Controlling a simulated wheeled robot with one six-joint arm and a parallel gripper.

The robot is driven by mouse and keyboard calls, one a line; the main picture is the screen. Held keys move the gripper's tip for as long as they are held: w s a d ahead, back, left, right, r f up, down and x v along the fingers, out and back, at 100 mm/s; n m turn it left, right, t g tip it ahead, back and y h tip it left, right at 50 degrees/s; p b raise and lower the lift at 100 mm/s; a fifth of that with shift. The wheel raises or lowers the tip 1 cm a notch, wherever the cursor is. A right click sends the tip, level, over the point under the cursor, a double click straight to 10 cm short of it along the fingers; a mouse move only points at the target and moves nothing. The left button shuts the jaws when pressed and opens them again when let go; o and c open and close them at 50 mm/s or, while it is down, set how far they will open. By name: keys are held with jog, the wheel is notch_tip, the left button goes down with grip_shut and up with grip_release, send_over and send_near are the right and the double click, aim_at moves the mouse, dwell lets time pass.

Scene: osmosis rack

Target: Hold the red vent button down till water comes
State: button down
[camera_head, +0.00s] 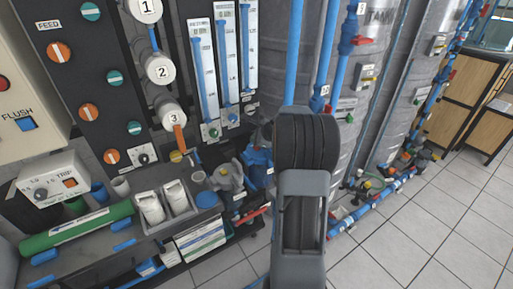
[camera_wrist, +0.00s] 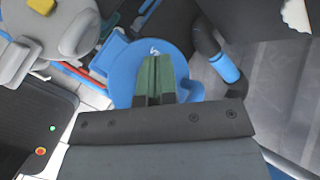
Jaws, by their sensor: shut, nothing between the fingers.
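I cannot make out a red vent button for certain in either view. My gripper (camera_wrist: 158,80) shows in the wrist view with its green fingertips shut together and nothing between them. The fingertips overlap a round blue part (camera_wrist: 130,62) with a small white mark; I cannot tell whether they touch it. A blue fitting (camera_head: 258,165) stands left of my arm in the head view. My arm hides what lies behind it, and the fingertips are hidden there.
White-capped housings numbered 1 to 3 (camera_head: 159,68) line the dark panel on the left. A grey tank (camera_head: 385,105) and blue pipes stand behind my arm. A red lever (camera_head: 252,213) lies low beside it. Tiled floor (camera_head: 430,225) is clear at the right.

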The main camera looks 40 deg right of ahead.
jog(key=shift+f, duration=0.15)
jog(key=shift+f+b, duration=0.3)
jog(key=shift+b, duration=0.1)
jog(key=shift+f+b, duration=0.4)
jog(key=shift+f, duration=0.05)
dwell(0.8)
jog(key=shift+r, duration=0.2)
dwell(3.4)
jog(key=shift+r+p, duration=0.75)
jog(key=shift+p, duration=0.05)
jog(key=shift+r+p, duration=2.15)
jog(key=shift+r, duration=0.35)
